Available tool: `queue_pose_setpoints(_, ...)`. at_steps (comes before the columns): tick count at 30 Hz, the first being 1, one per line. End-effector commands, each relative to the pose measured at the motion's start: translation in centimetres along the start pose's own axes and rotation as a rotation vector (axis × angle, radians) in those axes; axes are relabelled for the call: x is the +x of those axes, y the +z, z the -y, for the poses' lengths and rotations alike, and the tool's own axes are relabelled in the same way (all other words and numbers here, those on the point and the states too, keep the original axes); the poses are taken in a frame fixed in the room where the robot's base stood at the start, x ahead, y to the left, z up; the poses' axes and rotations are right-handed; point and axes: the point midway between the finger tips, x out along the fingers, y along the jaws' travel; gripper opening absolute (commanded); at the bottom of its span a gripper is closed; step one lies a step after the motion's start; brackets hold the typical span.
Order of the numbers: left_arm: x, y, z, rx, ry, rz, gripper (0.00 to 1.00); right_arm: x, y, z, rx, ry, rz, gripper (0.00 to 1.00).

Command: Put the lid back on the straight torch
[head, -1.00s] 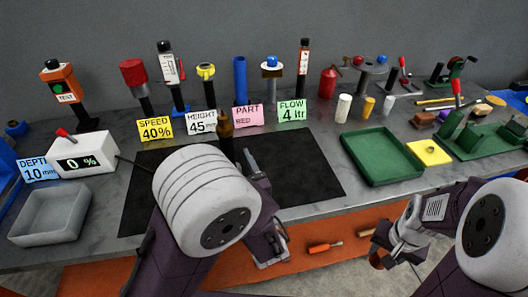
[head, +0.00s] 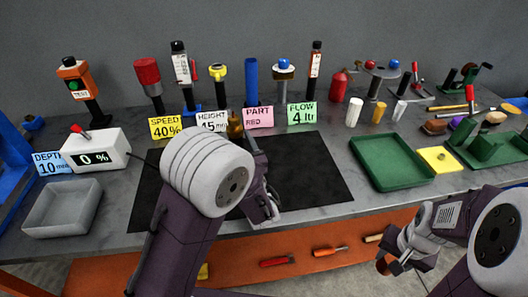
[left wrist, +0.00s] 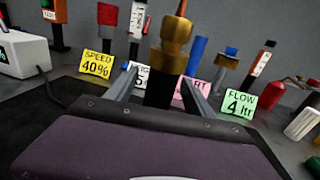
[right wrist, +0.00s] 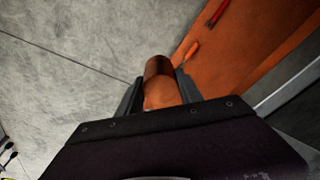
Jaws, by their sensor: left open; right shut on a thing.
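A brass-coloured, stepped piece with a narrow top and a dark lower body (left wrist: 172,45), apparently the straight torch, stands upright in the left wrist view. It also shows in the head view (head: 235,126), partly hidden behind my left arm. My left gripper (left wrist: 160,80) is open, with one finger to each side of the dark lower body; I cannot tell whether they touch it. My right gripper (right wrist: 156,88) is shut on a copper-brown cylinder (right wrist: 159,68), perhaps the lid. It is held low, in front of the bench, at the right of the head view (head: 384,264).
Cards for speed (head: 167,127), part (head: 258,117) and flow (head: 301,113) stand behind the dark mat (head: 310,180). A green tray (head: 392,182) and yellow pad (head: 438,159) are to the right, a grey bin (head: 62,208) to the left. The mat's right part is clear.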

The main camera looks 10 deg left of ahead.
Motion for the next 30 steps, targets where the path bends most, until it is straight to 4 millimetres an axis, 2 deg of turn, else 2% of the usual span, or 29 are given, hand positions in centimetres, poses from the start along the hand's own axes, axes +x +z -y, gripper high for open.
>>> queue_pose_setpoints(3,2.0,0.1,0.1,0.000,0.004,0.000,0.61,-0.3,-0.1,0.0,0.000,0.000,0.000,0.02)
queue_pose_setpoints(6,3.0,0.1,0.1,-0.001,0.002,0.001,0.61,-0.4,-0.1,0.0,0.000,0.000,0.000,0.02)
queue_pose_setpoints(17,3.3,0.1,0.2,0.000,0.000,0.001,0.61,-0.3,-0.1,0.0,0.000,0.000,0.000,0.02)
queue_pose_setpoints(20,3.3,0.1,0.2,0.000,0.000,0.001,0.39,-0.3,-0.1,0.0,0.000,0.000,0.000,0.02)
queue_pose_setpoints(24,3.3,0.1,0.2,0.000,0.000,0.001,0.00,-0.3,-0.1,0.0,0.000,0.000,0.000,0.02)
queue_pose_setpoints(30,3.3,0.1,0.2,0.000,0.000,0.001,0.00,-0.3,-0.1,0.0,0.000,0.000,0.000,0.02)
